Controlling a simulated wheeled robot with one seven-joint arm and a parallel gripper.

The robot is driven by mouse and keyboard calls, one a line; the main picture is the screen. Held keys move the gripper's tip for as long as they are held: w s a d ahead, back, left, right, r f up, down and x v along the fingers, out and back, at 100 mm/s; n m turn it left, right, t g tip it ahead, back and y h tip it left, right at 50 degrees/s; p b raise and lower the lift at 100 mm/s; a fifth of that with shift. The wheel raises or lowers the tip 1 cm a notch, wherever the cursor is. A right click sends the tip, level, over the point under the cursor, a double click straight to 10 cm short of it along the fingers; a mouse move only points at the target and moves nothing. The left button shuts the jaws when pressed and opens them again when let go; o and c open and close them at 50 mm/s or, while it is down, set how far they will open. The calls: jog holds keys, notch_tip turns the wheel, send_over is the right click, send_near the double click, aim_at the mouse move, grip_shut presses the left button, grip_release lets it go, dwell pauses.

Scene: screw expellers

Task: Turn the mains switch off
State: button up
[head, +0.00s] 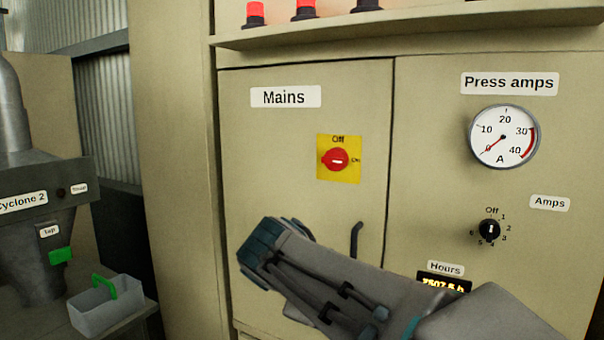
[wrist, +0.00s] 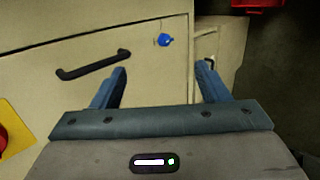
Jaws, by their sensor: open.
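The mains switch (head: 336,159) is a red rotary knob on a yellow plate under the "Mains" label. "Off" is printed above it and "On" to its right; its grip looks roughly level, toward "On". The knob also shows in part at the left edge of the wrist view (wrist: 3,139). My gripper is open and empty in the wrist view (wrist: 163,67), its blue fingers apart. In the head view the gripper's teal end (head: 262,245) is below and left of the switch, clear of it; the fingers are mostly hidden there.
A dark door handle (head: 355,240) is below the switch, partly behind my arm. The right door has an ammeter (head: 503,136), a black amps selector (head: 489,230) and an hours counter (head: 444,283). A shelf (head: 400,27) with red-topped items juts out above. A blue knob (wrist: 165,40) shows ahead of the fingers.

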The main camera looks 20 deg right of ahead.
jog(key=w+a+r+n+t+h+b, duration=0.1)
jog(key=w+r+n+t+h+b, duration=0.2)
jog(key=w+r, duration=0.55)
jog(key=n+t+h, duration=0.2)
jog(key=n+h, duration=0.1)
jog(key=h, duration=0.2)
send_near(329, 161)
jog(key=p+x, duration=0.2)
jog(key=x, duration=0.7)
jog(key=shift+w+d+p, duration=0.2)
jog(key=shift+d+p, duration=0.15)
jog(key=shift+p, duration=0.05)
jog(key=c, duration=1.4)
